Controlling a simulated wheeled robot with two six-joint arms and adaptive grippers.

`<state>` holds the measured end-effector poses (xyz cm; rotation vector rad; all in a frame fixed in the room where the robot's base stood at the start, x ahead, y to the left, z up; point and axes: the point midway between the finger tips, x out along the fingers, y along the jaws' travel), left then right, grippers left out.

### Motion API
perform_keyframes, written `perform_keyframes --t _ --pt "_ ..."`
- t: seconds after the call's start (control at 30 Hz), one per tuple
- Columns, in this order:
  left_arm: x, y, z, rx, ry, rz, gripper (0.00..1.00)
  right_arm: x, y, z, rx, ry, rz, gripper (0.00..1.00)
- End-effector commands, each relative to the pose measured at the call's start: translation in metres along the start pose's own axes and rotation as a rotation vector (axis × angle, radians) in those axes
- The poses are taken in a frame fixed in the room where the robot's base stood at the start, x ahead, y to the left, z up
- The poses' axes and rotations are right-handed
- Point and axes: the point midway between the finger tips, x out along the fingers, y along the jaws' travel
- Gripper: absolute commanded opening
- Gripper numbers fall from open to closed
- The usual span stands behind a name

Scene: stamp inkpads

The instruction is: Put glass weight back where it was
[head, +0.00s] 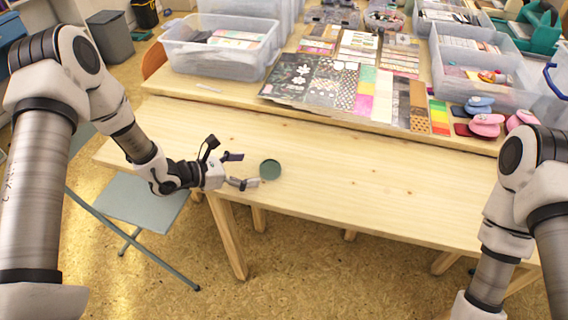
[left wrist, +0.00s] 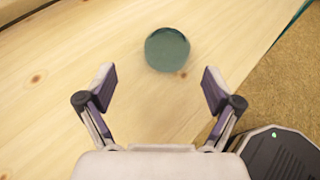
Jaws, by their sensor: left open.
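The glass weight (head: 270,169) is a round, dark green disc lying on the bare wooden table (head: 400,185), toward its left front part. It also shows in the left wrist view (left wrist: 167,50), ahead of the fingertips and between their lines. My left gripper (head: 242,170) is open and empty, just to the left of the glass weight and apart from it. Its two spread fingers show in the left wrist view (left wrist: 160,90). My right arm comes in at the right edge; its gripper is out of the frame.
Behind, a raised table level holds patterned paper sheets (head: 315,80), clear plastic bins (head: 222,50) and pink and blue punches (head: 487,125). A grey folding chair (head: 135,200) stands at the left front. The middle of the front table is clear.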

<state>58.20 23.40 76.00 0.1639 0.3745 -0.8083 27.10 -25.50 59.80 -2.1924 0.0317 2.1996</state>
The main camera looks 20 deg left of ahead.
Motion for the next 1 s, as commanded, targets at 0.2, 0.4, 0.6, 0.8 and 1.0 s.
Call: perform_keyframes --t 0.2,0.4,0.6,0.8,1.0 --pt "0.032 -0.007 0.004 0.002 0.002 -0.006 0.91 -0.005 0.000 0.001 -0.001 -0.001 0.000 0.90" --pt "0.062 -0.009 0.006 0.002 0.001 -0.004 0.91 -0.006 0.000 0.000 0.000 -0.001 0.000 0.90" --pt "0.064 -0.009 0.005 -0.001 0.000 -0.003 0.91 -0.006 0.000 0.000 -0.001 -0.001 0.000 0.90" --pt "0.064 -0.009 0.005 0.000 0.001 -0.003 0.27 -0.006 0.000 0.000 -0.001 -0.001 0.000 0.90" --pt "0.064 -0.009 0.005 0.000 0.000 -0.003 0.12 -0.006 0.000 0.000 0.000 -0.001 0.000 0.90"
